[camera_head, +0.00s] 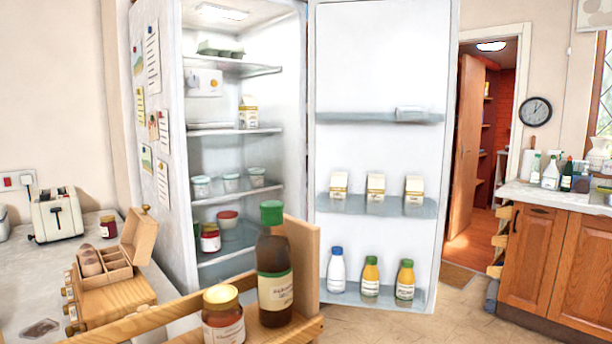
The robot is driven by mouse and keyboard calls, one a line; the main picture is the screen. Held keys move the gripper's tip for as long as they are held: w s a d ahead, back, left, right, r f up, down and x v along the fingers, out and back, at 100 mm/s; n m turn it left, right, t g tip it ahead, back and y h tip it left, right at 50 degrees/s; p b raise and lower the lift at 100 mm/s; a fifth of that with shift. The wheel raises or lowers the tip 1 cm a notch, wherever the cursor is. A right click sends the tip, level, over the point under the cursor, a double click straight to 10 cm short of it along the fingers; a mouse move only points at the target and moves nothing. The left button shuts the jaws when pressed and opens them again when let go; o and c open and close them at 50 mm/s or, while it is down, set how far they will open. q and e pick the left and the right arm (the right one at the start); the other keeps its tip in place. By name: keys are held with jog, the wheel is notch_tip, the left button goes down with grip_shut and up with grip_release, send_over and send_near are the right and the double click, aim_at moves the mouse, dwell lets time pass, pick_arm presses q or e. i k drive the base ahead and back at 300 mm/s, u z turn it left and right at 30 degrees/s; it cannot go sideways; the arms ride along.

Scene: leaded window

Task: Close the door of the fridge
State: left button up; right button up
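The white fridge (293,110) stands open in the middle left, with its lit interior facing me. Its shelves hold cartons, tubs and jars. The fridge door (380,60) is swung wide open to the right of the body, its inner face toward me. Three cartons (376,187) stand on its middle shelf and three bottles (371,277) on its lowest shelf. The door's outer face and handle are hidden. Neither of my grippers is in view.
A wooden rack with a dark bottle (273,265) and a jar (223,316) stands in the near foreground, overlapping the fridge's lower part. A counter with a toaster (57,214) is left. Wooden cabinets (540,255) are right. Floor (440,318) shows between door and cabinets.

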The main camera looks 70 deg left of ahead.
aim_at(368, 60)
jog(key=u, duration=0.8)
jog(key=i, duration=5.4)
jog(key=u, duration=4.35)
jog(key=i, duration=1)
jog(key=k, duration=1.2)
jog(key=u, duration=0.05)
